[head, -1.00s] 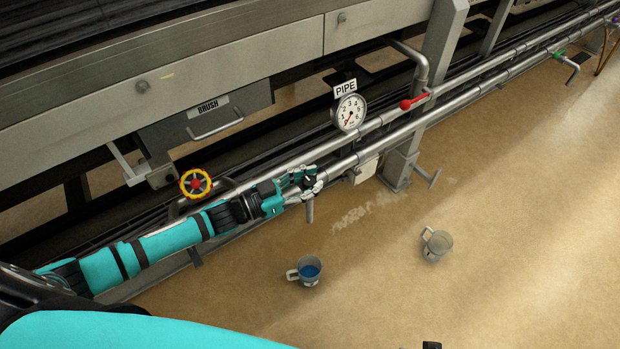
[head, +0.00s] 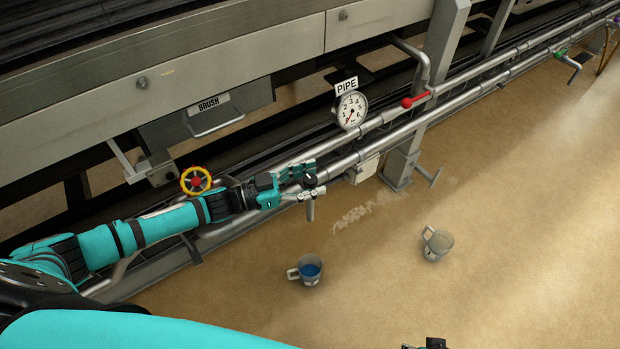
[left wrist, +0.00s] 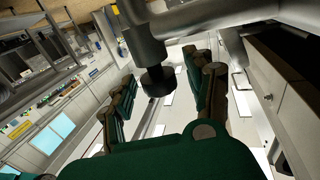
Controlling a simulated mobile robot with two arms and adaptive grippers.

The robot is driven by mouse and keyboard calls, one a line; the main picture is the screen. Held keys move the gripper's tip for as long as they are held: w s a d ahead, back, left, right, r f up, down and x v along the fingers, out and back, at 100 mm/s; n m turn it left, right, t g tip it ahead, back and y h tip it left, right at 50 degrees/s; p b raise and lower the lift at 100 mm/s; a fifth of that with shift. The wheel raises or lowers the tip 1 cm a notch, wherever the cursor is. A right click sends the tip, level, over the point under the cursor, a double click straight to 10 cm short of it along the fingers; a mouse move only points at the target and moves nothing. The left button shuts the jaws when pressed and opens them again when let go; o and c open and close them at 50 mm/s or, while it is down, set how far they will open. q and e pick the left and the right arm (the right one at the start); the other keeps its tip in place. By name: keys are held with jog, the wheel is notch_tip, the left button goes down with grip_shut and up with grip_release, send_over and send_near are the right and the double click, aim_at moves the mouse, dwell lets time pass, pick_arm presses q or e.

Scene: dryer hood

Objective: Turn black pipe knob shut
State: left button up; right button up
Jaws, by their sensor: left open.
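The black pipe knob (head: 309,178) is a small dark round piece on the lower pipe, above a short downward spout. My left gripper (head: 314,180) is open, with one finger above the knob and one below it in the head view. The left wrist view shows the black knob (left wrist: 157,82) on its grey pipe stem, between the two spread fingers, with gaps on both sides. I see no clear contact. A small dark part at the bottom edge of the head view seems to belong to my right gripper (head: 430,344); its jaws cannot be made out.
A yellow wheel with a red hub (head: 196,181) is left of the knob. A round gauge (head: 351,110) and red lever (head: 415,100) are right of it. A blue-filled mug (head: 306,270) and another mug (head: 437,244) stand on the floor. The floor at right is mostly clear.

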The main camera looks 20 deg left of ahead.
aim_at(304, 182)
pick_arm(q)
jog(key=shift+a, duration=0.1)
jog(key=v, duration=0.7)
jog(key=shift+s, duration=0.2)
